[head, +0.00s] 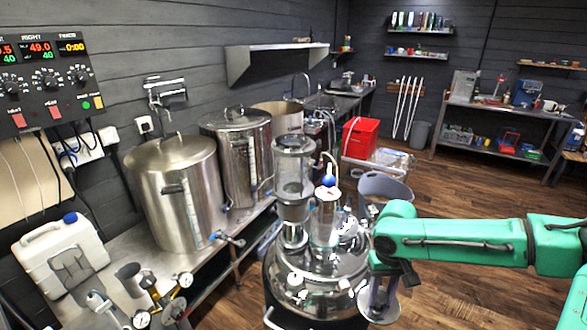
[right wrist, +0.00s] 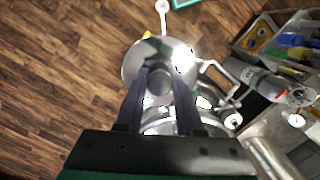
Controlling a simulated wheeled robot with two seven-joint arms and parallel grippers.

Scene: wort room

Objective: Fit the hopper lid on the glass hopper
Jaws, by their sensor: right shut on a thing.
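The glass hopper (head: 293,175) is a clear upright cylinder with a grey rim, standing among the shiny vessels in the middle of the head view. My right gripper (head: 378,297) points down, to the right of and lower than the hopper. It is shut on the hopper lid (head: 384,310), a round, shiny metal disc. In the right wrist view the fingers (right wrist: 159,78) close on the knob in the middle of the lid (right wrist: 134,66). The lid is apart from the hopper. My left gripper is not in view.
A round shiny metal vessel (head: 318,292) stands below the hopper, close to my gripper. Large steel kettles (head: 172,195) line the bench on the left. A grey bucket (head: 385,188) stands behind my arm. The wooden floor (head: 462,180) at right is largely clear.

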